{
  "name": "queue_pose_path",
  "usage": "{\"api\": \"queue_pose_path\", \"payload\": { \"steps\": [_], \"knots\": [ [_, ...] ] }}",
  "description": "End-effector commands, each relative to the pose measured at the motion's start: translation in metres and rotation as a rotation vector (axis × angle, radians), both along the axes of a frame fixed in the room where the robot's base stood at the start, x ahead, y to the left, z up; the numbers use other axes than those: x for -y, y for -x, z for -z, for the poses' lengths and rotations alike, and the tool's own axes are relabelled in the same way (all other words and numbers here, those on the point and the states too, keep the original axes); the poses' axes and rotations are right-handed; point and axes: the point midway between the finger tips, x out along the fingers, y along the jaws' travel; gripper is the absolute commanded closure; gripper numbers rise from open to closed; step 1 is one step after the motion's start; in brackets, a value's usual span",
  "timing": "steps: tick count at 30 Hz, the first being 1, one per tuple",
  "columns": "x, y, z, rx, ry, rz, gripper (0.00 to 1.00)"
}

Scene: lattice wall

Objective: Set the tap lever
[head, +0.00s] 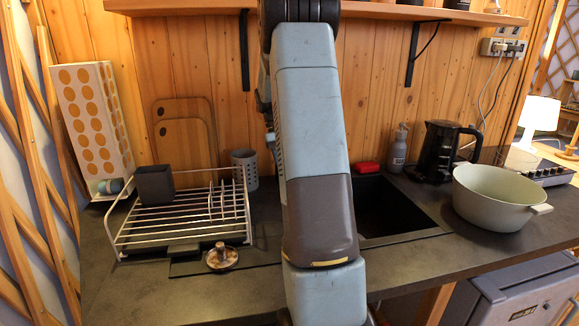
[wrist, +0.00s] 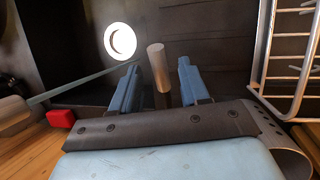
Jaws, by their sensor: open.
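In the wrist view my gripper (wrist: 159,66) is open, with one blue finger on each side of a short brownish metal cylinder (wrist: 156,60). The cylinder looks like part of the tap, but I cannot tell whether it is the lever. A gap shows between it and each finger. The dark sink (wrist: 75,62) with its bright round drain lies left of the fingers; the sink also shows in the head view (head: 390,208). In the head view my arm hides the tap and my gripper.
A wire dish rack (head: 180,215) stands left of the sink; it also shows in the wrist view (wrist: 257,60). A red sponge (head: 368,167), a soap bottle (head: 398,150), a black kettle (head: 437,150) and a large pot (head: 490,197) stand right. A shelf (head: 420,12) runs above.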

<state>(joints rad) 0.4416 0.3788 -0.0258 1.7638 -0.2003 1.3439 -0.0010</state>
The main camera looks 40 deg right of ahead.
Motion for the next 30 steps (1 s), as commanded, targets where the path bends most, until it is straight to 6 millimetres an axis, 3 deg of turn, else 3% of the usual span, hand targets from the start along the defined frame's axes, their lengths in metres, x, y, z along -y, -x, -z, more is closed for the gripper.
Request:
{"api": "queue_pose_path", "payload": {
  "steps": [12,18,30],
  "knots": [
    [-0.002,-0.030,-0.074,0.003,0.002,0.001,0.55],
    [-0.003,-0.040,-0.101,0.001,0.001,0.002,0.55],
    [-0.003,-0.046,-0.116,-0.001,0.000,0.002,0.55]
  ]
}}
